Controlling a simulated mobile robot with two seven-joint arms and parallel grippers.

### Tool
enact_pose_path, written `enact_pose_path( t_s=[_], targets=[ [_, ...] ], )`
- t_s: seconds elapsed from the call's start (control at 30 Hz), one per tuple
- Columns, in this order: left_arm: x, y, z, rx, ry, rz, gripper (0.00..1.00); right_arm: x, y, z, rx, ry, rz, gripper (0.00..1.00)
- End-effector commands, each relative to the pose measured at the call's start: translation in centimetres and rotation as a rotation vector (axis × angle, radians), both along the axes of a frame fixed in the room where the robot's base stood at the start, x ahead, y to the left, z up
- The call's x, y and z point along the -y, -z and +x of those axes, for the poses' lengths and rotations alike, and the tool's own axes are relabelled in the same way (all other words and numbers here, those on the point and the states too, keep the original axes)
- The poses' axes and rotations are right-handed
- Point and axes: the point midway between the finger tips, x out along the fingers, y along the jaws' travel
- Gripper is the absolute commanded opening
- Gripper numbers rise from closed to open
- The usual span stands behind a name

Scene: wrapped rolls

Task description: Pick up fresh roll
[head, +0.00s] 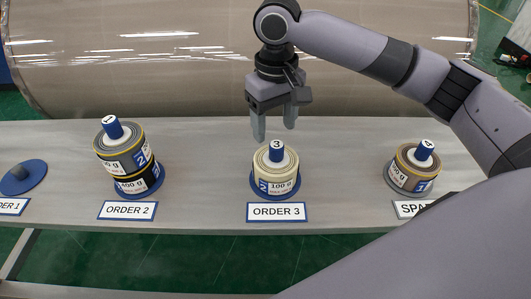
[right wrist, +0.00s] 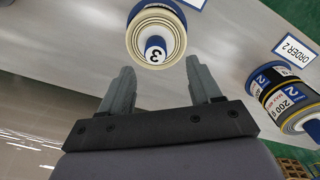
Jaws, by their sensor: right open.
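A cream roll (head: 277,172) with a blue core marked 3 stands on a blue round base behind the ORDER 3 label (head: 276,212). It also shows in the right wrist view (right wrist: 137,33), just beyond the fingertips. My right gripper (head: 274,128) is open and empty, pointing down above and slightly behind this roll, apart from it. In the right wrist view the two fingers (right wrist: 160,70) are spread. A grey-brown roll (head: 408,172) with a core marked 4 stands by the partly hidden SPARE label (head: 411,208). No roll is marked as fresh. My left gripper is out of view.
Stacked rolls (head: 126,150) with a core marked 1 stand behind the ORDER 2 label (head: 127,211). An empty blue base (head: 23,177) is at the far left. A large shiny cylinder (head: 150,60) lies behind the grey shelf (head: 205,160). Gaps between stations are clear.

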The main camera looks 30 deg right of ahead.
Motion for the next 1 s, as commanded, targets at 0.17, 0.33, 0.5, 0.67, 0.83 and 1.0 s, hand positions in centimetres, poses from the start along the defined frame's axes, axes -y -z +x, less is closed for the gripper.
enact_pose_path(
  t_s=[0.17,0.33,0.5,0.67,0.83,1.0],
  targets=[
    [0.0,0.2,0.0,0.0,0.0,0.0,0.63,0.2,1.3,-0.1,-0.005,0.005,-0.006,0.63],
    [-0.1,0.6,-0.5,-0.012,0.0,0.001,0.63,0.5,3.3,-0.1,-0.003,0.005,-0.005,0.63],
    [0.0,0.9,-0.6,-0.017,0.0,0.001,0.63,0.6,6.0,-0.2,-0.004,0.003,-0.004,0.63],
    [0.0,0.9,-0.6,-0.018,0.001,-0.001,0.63,0.6,7.0,-0.2,-0.001,0.002,-0.004,0.63],
    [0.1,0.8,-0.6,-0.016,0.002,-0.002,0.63,0.6,7.0,-0.2,-0.001,0.002,-0.004,0.63],
    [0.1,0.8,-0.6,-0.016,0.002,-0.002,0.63,0.6,7.0,-0.2,-0.001,0.002,-0.003,0.21]
  ],
)
